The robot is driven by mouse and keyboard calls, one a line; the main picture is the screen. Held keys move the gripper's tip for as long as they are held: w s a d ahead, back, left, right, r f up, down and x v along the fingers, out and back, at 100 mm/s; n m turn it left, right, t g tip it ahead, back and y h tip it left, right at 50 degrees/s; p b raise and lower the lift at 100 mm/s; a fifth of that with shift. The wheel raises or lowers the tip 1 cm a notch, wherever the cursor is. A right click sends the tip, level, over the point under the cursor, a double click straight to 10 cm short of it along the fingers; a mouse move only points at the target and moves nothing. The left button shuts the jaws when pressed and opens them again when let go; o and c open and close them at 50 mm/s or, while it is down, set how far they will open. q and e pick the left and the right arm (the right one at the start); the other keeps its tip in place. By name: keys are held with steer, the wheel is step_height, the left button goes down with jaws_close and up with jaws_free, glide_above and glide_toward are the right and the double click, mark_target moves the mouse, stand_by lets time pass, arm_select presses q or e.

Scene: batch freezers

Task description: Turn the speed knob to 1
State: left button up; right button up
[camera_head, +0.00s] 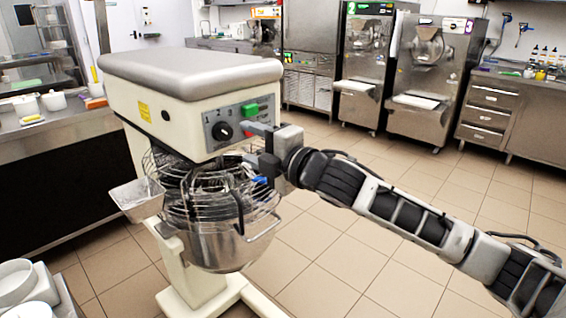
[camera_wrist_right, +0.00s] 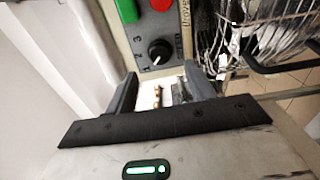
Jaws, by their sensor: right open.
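The speed knob (camera_head: 222,131) is a round black dial on the grey control panel (camera_head: 236,116) of a cream planetary mixer (camera_head: 165,105). Printed numbers surround it; its exact setting is too small to read surely. In the right wrist view the knob (camera_wrist_right: 159,50) lies beyond the fingertips, roughly in line with the gap between them. My right gripper (camera_head: 252,145) is open and empty, just right of and below the knob, apart from it. Its two dark fingers also show in the right wrist view (camera_wrist_right: 160,84). My left gripper is out of view.
A green button (camera_head: 250,108) sits on the panel above the knob; a red button (camera_wrist_right: 160,4) is beside it. Open tiled floor (camera_head: 330,260) lies right of the mixer.

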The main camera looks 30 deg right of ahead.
arm_select(q)
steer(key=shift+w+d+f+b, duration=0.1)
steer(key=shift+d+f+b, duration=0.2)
steer(key=shift+b, duration=0.75)
arm_select(e)
steer(key=v, duration=0.8)
steer(key=shift+s, duration=0.4)
steer(key=shift+d, duration=0.1)
